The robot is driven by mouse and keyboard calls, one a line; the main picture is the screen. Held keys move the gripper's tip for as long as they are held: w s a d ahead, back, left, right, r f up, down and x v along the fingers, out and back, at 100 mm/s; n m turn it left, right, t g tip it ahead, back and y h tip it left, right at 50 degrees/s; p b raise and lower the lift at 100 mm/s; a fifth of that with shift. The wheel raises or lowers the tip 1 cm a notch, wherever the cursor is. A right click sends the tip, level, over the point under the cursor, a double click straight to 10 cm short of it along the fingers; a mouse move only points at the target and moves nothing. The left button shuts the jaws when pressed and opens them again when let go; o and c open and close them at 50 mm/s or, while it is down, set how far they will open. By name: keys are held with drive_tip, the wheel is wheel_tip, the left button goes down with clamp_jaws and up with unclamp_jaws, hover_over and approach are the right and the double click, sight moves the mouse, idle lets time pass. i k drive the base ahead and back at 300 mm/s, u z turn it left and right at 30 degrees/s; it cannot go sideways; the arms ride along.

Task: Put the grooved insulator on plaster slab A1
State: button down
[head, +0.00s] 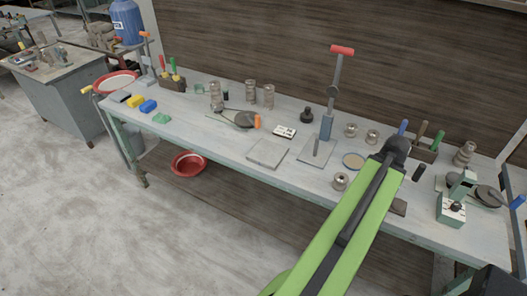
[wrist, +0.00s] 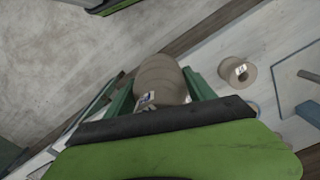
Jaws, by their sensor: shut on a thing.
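My gripper (wrist: 160,88) is shut on a brownish, ringed cylinder, the grooved insulator (wrist: 158,74), in the wrist view. It sits between the two green fingers, with a small pale tag on its near side, and its lower part is hidden by my wrist. The head view does not clearly show my fingers or the held piece; my green arm covers that area. A bare, pale grey square slab (head: 267,153), likely plaster slab A1, lies near the bench's front edge, left of my arm. A small white card (head: 284,132) stands behind it; its writing is too small to read.
A blue press with a red handle (head: 342,50) stands right of the slab. Short ringed pieces (head: 341,181) stand near my arm, and taller ones (head: 268,96) at the back.

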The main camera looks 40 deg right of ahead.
sight(268, 152)
drive_tip(key=i, duration=0.9)
drive_tip(key=z, duration=0.05)
